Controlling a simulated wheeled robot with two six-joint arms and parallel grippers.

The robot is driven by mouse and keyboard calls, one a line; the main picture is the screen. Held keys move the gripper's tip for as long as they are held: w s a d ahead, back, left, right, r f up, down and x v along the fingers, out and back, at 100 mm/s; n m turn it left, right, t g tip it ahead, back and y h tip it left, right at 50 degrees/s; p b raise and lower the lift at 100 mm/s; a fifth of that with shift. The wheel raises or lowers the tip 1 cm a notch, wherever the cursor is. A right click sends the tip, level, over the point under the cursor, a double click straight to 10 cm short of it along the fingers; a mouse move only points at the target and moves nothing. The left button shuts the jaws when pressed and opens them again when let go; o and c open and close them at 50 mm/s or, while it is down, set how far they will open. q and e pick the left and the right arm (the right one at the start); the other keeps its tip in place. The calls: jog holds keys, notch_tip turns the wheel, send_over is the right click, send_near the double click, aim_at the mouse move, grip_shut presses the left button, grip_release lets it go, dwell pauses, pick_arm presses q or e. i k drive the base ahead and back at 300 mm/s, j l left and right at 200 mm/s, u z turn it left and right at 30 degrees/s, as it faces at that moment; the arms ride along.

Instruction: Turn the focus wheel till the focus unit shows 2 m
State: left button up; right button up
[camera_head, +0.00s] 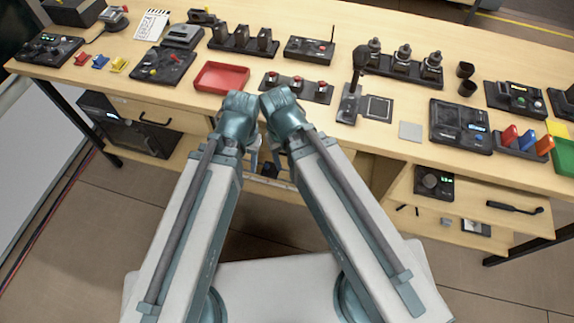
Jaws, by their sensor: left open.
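A small black unit with a round dark wheel and a small green display, which looks like the focus unit (433,184), sits in the pulled-out drawer at the right, below the tabletop. The wheel (430,181) is on its left side and the display is to the right. The reading is too small to make out. My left gripper (252,158) hangs below its wrist at the table's front edge, open, far to the left of this unit. My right gripper (278,160) is close beside it, mostly hidden behind its own arm. Neither gripper touches the unit.
The drawer (475,205) also holds a black handle and small parts. The tabletop (330,130) is crowded: a red tray (221,77), a switch panel (296,87), an upright black lever (359,60), a control panel (460,125). Floor (480,285) is clear at lower right.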

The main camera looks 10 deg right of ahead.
aim_at(429, 181)
jog(key=z, duration=1.75)
jog(key=k+l, duration=0.1)
jog(key=k, duration=0.25)
jog(key=k+l, duration=0.1)
jog(key=k, duration=0.2)
